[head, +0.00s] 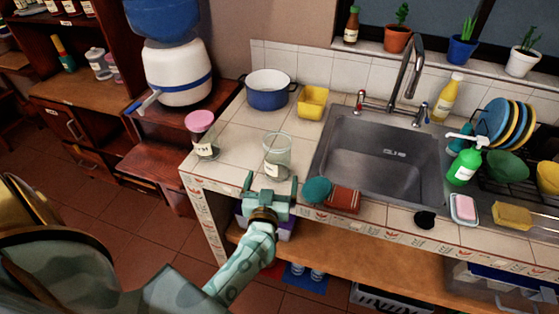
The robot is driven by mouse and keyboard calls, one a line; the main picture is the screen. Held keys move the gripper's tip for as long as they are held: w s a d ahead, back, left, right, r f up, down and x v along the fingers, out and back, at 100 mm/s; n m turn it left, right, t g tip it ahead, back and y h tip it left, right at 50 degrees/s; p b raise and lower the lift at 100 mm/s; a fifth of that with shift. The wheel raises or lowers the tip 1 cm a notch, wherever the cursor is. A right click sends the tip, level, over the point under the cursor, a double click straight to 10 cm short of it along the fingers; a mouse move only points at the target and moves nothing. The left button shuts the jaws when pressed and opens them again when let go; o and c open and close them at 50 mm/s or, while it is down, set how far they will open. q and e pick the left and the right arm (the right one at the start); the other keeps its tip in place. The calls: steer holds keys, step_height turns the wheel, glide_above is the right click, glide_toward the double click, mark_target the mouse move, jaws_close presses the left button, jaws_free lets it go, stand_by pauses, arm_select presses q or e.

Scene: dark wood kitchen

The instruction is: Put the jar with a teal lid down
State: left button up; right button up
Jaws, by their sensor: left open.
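A clear glass jar (277,160) with a pale label stands upright on the tiled counter (235,143), left of the sink. Its rim looks pale greenish; I cannot tell whether a lid is on it. A teal round piece (317,189) lies at the counter's front edge, to the right of the jar; I cannot tell whether it is a lid. My left gripper (271,184) is open and empty at the counter's front edge, just in front of the glass jar, with its fingers pointing toward it. My right gripper is not in view.
A pink-lidded jar (202,135) stands to the left. Behind are a blue pot (268,92) and a yellow container (312,103). Bare tiles lie between the two jars.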

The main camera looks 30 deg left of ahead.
mark_target(275, 165)
arm_select(q)
steer(key=x, duration=0.5)
steer(key=shift+w+f+b, duration=0.1)
steer(key=shift+f+b, duration=0.05)
steer(key=shift+b, duration=0.25)
steer(key=b+x, duration=0.1)
steer(key=x, duration=0.4)
steer(key=shift+w+b, duration=0.1)
steer(key=shift+b, duration=0.2)
steer(key=shift+w+a+r, duration=0.15)
steer(key=shift+w+r, duration=0.15)
steer(key=shift+w, duration=0.05)
steer(key=shift+s, duration=0.1)
steer(key=shift+c, duration=1.2)
steer(key=shift+r, duration=0.1)
steer(key=c, duration=1.3)
steer(key=shift+o, duration=0.2)
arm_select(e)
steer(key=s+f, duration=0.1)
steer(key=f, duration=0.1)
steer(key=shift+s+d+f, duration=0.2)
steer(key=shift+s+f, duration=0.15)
arm_select(q)
steer(key=shift+r, duration=0.1)
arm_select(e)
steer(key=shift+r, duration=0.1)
